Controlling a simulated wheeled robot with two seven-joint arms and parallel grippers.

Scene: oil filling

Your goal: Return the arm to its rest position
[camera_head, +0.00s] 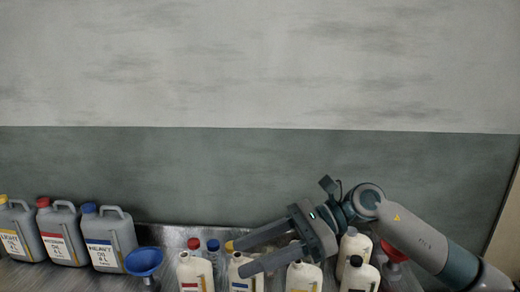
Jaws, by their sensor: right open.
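My right gripper (254,253) comes in from the right on my grey arm. Its two long fingers point left and are spread apart, with nothing visible between them that they grip. The fingers pass in front of or above a group of cream bottles, partly hiding them. One cream bottle (195,272) stands left of the fingers, and a cream bottle with a dark cap (358,275) stands below the wrist. Whether the fingers touch any bottle is hard to tell. My left gripper is out of view.
Grey jugs labelled light, medium (62,235) and heavy (108,240) stand at the left. A blue funnel (145,262) is beside them, and a red funnel (393,252) is partly behind my arm. The wall (240,170) behind is bare, with free room above the bottles.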

